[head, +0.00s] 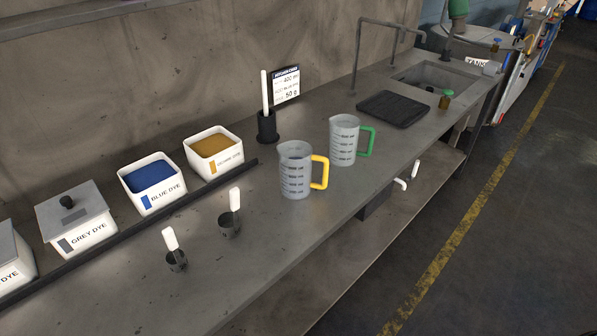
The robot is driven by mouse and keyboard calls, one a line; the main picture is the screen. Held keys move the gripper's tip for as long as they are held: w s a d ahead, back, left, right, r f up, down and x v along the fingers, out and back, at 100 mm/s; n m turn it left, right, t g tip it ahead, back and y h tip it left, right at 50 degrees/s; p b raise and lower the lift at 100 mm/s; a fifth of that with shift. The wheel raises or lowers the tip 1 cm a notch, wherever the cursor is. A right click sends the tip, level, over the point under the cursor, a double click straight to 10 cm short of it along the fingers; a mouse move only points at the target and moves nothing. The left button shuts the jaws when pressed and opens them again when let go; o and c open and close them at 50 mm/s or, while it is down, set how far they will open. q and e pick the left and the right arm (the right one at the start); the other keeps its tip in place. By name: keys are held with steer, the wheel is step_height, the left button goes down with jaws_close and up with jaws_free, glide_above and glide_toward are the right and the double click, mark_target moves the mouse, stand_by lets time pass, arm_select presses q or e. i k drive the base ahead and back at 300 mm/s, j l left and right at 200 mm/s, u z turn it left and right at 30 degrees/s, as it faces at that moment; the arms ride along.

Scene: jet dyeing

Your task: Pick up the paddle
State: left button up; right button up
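A long white stick, which looks like the paddle (265,92), stands upright in a black cup-shaped holder (267,127) at the back of the grey bench, near the wall. Its lower end is hidden inside the holder. A small sign (286,86) stands just to its right. Neither of my grippers shows in the head view.
In front of the holder stand measuring jugs with a yellow handle (295,170) and a green handle (344,140). Dye bins (153,183) line the left, with two small scoop cups (229,225) before them. A black mat (394,109) and sink (436,77) lie right. The front bench edge is clear.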

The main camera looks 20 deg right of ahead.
mark_target(264, 88)
steer(key=l, duration=0.25)
steer(key=i+l, duration=0.15)
steer(key=l, duration=0.15)
steer(key=i+l+u, duration=0.1)
steer(key=l+u, duration=0.35)
steer(key=l, duration=0.3)
steer(key=l+u, duration=0.45)
steer(key=l, duration=0.3)
